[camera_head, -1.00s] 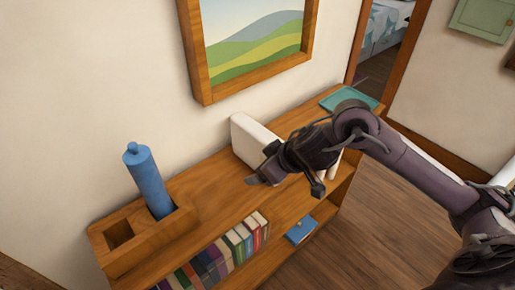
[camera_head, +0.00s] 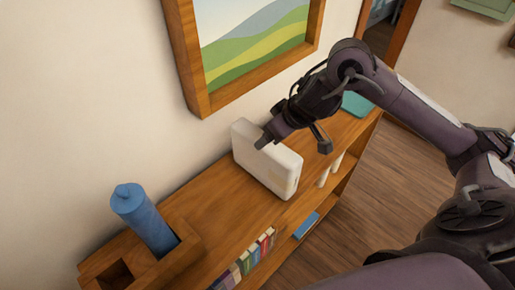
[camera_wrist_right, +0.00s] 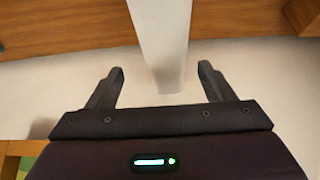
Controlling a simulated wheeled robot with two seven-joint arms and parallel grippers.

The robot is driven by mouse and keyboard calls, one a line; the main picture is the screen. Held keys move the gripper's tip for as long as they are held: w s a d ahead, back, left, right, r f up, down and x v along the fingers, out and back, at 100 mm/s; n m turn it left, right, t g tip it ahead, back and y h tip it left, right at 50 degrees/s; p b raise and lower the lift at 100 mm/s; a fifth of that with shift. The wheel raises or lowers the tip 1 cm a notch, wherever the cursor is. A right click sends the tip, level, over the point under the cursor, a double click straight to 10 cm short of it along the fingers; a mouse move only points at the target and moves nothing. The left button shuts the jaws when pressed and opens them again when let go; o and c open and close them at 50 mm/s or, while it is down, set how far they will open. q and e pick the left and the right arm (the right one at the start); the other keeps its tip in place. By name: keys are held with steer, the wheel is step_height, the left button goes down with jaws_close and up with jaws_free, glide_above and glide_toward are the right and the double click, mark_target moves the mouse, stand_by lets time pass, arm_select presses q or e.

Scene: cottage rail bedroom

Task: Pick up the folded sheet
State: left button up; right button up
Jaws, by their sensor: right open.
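The folded sheet (camera_head: 268,167) looks like a thick white slab standing on edge on the top of the wooden shelf unit, near the wall. My right gripper (camera_head: 293,144) is just above its upper part, with the jaws spread and empty. In the right wrist view the sheet (camera_wrist_right: 162,35) shows as a pale upright slab whose near end lies between the two open fingers (camera_wrist_right: 162,76), with a gap on each side. I see no finger touching it. My left gripper is not in view.
A blue canister (camera_head: 143,217) stands in a wooden two-slot box (camera_head: 182,262) at the left. White pegs (camera_head: 323,178) and a teal item (camera_head: 356,104) are to the right. Books (camera_head: 247,262) sit on the lower shelf. A framed picture (camera_head: 187,60) hangs close behind the gripper.

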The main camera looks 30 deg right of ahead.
mark_target(264, 159)
steer(key=shift+w+a+f, duration=0.15)
steer(key=shift+w+f, duration=0.15)
steer(key=shift+f, duration=0.25)
steer(key=shift+w+a+f, duration=0.1)
steer(key=shift+f, duration=0.25)
steer(key=shift+w+a+f+p, duration=0.2)
steer(key=shift+a+f+p, duration=0.05)
steer(key=shift+f, duration=0.3)
steer(key=shift+w+a+f+p, duration=0.15)
steer(key=shift+a+f+p, duration=0.1)
steer(key=shift+f, duration=0.3)
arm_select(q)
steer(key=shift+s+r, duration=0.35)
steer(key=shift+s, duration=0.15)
arm_select(e)
steer(key=shift+x, duration=1.25)
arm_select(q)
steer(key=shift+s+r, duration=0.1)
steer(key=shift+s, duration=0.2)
arm_select(e)
steer(key=shift+w+f, duration=0.1)
steer(key=shift+f, duration=0.1)
steer(key=shift+c, duration=0.4)
steer(key=shift+w, duration=0.1)
jaws_close()
